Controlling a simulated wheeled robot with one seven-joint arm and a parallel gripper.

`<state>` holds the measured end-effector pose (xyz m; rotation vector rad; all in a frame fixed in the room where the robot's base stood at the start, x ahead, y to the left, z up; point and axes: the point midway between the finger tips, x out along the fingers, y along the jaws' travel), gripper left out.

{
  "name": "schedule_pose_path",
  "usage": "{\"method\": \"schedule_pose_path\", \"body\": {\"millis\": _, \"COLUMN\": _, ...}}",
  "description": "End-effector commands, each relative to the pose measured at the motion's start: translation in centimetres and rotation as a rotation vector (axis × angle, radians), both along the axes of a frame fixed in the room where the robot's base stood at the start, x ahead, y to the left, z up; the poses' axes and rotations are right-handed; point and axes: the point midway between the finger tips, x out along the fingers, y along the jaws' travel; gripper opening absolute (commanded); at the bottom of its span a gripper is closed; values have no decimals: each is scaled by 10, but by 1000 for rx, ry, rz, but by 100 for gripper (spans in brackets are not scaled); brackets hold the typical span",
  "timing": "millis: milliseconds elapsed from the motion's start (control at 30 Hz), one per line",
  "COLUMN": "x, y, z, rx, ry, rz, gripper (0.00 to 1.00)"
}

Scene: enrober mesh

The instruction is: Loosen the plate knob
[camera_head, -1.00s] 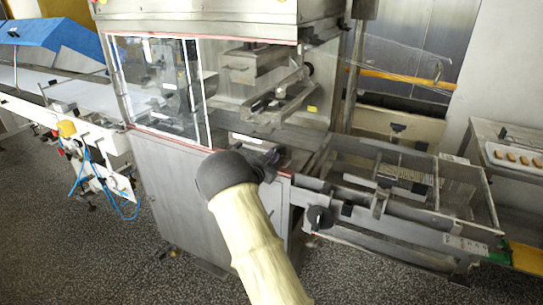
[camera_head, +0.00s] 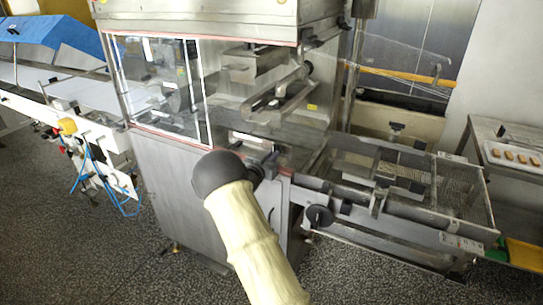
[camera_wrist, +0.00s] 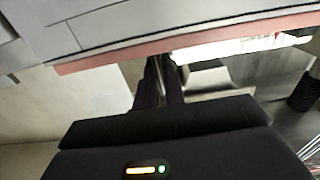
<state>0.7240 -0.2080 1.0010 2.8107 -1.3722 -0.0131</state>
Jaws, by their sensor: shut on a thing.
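My gripper (camera_head: 268,164) is at the machine's open front bay, just past the dark end of my arm. In the wrist view its two dark fingers (camera_wrist: 160,82) are close together around a thin, pale piece under the pink-edged panel. I take this piece for the plate knob, but the fingers hide most of it and its shape is unclear. In the head view my arm and wrist cover part of that spot. A separate round black knob (camera_head: 319,215) is on the side rail of the mesh conveyor, to the right of my gripper and apart from it.
The enrober cabinet (camera_head: 175,185) stands behind my arm, with a clear window (camera_head: 160,85) at left. The mesh conveyor frame (camera_head: 400,225) juts out to the right. A tray of biscuits (camera_head: 512,157) is at far right. Speckled floor is open at front left.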

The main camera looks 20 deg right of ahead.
Motion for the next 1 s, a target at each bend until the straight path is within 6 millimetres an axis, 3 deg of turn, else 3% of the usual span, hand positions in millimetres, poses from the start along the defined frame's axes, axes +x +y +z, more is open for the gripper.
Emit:
{"method": "schedule_pose_path", "body": {"millis": 267, "x": 0, "y": 1, "z": 0, "rx": 0, "ry": 1, "rz": 2, "gripper": 0}}
{"method": "schedule_pose_path", "body": {"millis": 300, "x": 0, "y": 1, "z": 0, "rx": -1, "ry": 1, "rz": 2, "gripper": 15}}
{"method": "schedule_pose_path", "body": {"millis": 400, "x": 0, "y": 1, "z": 0, "rx": -1, "ry": 1, "rz": 2, "gripper": 33}}
{"method": "schedule_pose_path", "body": {"millis": 767, "x": -2, "y": 3, "z": 0, "rx": 0, "ry": -1, "rz": 1, "gripper": 33}}
{"method": "schedule_pose_path", "body": {"millis": 1000, "x": -20, "y": 27, "z": 0, "rx": 1, "ry": -2, "rz": 2, "gripper": 33}}
